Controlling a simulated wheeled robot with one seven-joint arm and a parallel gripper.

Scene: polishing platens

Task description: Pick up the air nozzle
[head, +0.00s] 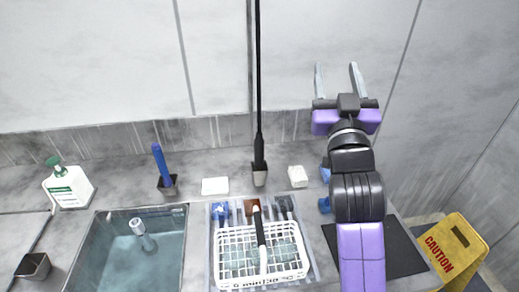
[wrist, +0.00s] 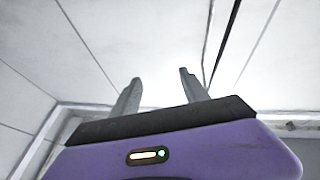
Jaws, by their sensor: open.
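A black hose (head: 258,75) hangs down in the head view and ends in a dark, narrow piece that looks like the air nozzle (head: 259,150). The nozzle's lower end stands upright in a small grey holder (head: 260,178) at the back of the counter. My gripper (head: 337,66) is open and empty, raised with its fingers pointing up, to the right of the hose and higher than the nozzle. In the wrist view my gripper (wrist: 160,76) has nothing between its fingers. A dark line like the hose (wrist: 222,45) passes to their right; the nozzle does not show there.
A white basket (head: 230,268) and several small tools sit on the counter before the nozzle. A sink (head: 110,262) lies left, with a blue-handled item (head: 161,165) behind it. A white block (head: 298,176) and a white pad (head: 215,186) flank the holder. A yellow caution sign (head: 455,250) stands right.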

